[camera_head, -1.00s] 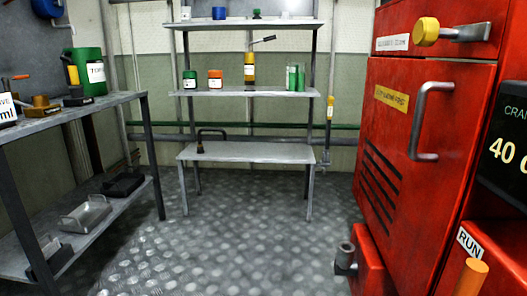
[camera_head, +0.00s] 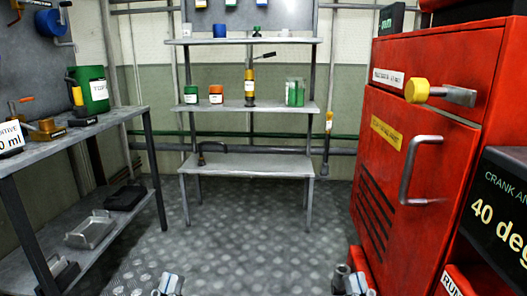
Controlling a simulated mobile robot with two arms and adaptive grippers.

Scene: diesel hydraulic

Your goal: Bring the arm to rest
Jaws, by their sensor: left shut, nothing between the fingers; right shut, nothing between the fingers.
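My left gripper (camera_head: 168,284) shows at the bottom edge, left of centre, over the metal floor. Only its tip part is in the picture; it is shut and empty. My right gripper (camera_head: 358,285) shows at the bottom edge, right of centre, beside a grey pipe stub. It is also shut and empty. Both are cut off by the lower edge, and the rest of my arms is hidden below the picture. Neither gripper is seen to touch anything.
A red cabinet (camera_head: 410,162) with a grey handle and yellow knob stands at right, near a dark display (camera_head: 495,210). A grey bench (camera_head: 85,135) stands at left. A shelf rack (camera_head: 250,107) stands at the back. The chequered floor (camera_head: 240,235) between is clear.

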